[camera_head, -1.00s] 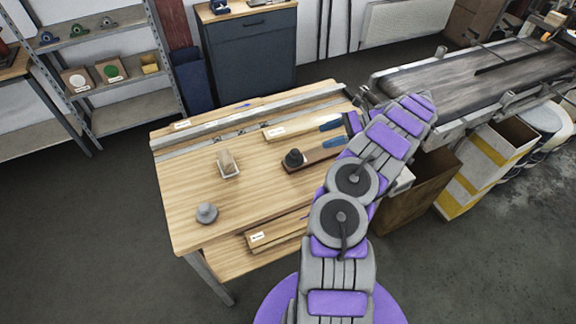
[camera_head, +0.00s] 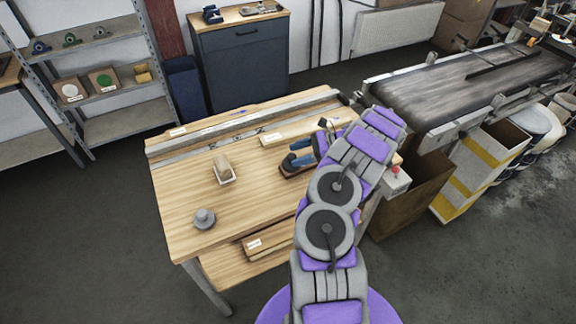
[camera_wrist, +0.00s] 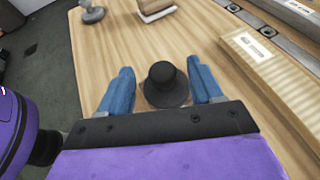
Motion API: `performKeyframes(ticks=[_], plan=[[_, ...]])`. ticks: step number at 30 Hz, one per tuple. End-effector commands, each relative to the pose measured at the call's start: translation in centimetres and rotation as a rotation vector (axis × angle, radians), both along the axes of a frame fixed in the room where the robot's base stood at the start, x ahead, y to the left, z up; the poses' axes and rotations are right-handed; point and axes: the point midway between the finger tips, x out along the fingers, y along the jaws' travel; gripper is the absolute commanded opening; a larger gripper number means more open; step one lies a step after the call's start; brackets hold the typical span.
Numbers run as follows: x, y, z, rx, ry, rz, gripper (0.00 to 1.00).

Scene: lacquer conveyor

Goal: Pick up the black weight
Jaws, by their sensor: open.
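The black weight (camera_wrist: 165,84), with a round base and a knob on top, stands between the two blue fingers of my gripper (camera_wrist: 162,77) in the wrist view. A gap shows between the weight and each finger, and the gripper is open. The weight cannot be made out clearly there, as the fingers and arm cover that spot.
A grey weight (camera_head: 204,217) stands at the table's front left. A small white tray (camera_head: 228,181) with a tan block lies near the middle. A labelled wooden block (camera_wrist: 270,75) lies to the right in the wrist view. A metal rail (camera_head: 240,122) runs along the table's back.

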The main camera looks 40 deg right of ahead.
Motion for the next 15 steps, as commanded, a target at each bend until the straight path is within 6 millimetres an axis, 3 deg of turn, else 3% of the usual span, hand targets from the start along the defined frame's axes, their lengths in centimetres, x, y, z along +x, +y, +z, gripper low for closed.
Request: performKeyframes(ticks=[8,15], plan=[[0.6,1.0,-0.8,-0.003,0.001,-0.001,0.65],[1.8,4.6,-2.3,-0.007,0.004,0.003,0.65]])
